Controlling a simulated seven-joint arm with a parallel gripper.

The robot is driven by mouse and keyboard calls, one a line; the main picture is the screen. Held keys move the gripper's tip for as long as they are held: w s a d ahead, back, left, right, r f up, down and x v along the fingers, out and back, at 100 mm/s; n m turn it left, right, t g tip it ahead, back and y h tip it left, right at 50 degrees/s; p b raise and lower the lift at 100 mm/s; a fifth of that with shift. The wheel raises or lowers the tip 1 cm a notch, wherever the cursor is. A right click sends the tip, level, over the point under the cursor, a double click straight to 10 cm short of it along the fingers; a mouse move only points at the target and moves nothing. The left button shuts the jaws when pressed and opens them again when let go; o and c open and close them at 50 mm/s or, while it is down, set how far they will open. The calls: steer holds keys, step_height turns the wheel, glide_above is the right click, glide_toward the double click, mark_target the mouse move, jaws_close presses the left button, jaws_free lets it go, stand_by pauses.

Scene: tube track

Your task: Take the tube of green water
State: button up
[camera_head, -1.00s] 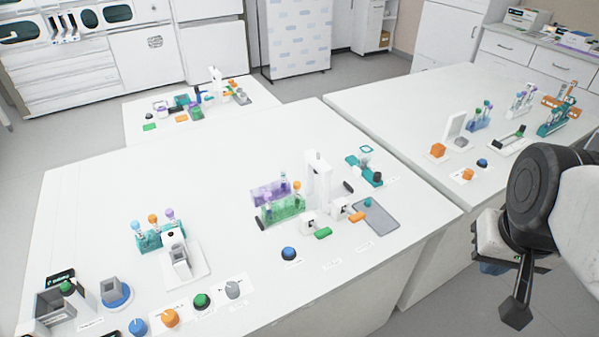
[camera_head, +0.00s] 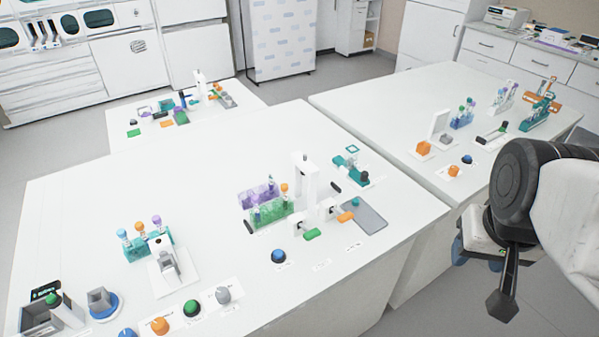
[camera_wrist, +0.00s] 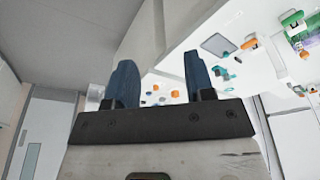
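I cannot single out a tube of green water; the tubes are too small to read their liquid. A translucent green rack (camera_head: 272,213) with capped tubes stands mid-table beside a purple rack (camera_head: 253,196). A teal rack (camera_head: 135,253) at the left of the table holds tubes with blue, orange and purple caps. A blue rack (camera_head: 461,121) with tubes stands on the right table. My gripper (camera_wrist: 160,62) shows in the wrist view with its two blue fingers apart and nothing between them. In the head view my arm is at the right, off the tables and far from the racks.
A white stand (camera_head: 305,178) and a grey tray (camera_head: 364,219) are near the green rack. Several knobs, including a green one (camera_head: 192,308), line the near left edge. A floor gap separates the main table (camera_head: 200,200) from the right table (camera_head: 385,100).

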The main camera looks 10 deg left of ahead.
stand_by(0.3)
steer(key=n+g, duration=0.3)
steer(key=n, duration=2)
glide_above(284, 185)
step_height(284, 185, down, 8)
steer(key=shift+d+r, duration=0.1)
steer(key=shift+r, duration=0.1)
steer(key=shift+f, duration=0.2)
steer(key=shift+f, duration=1.3)
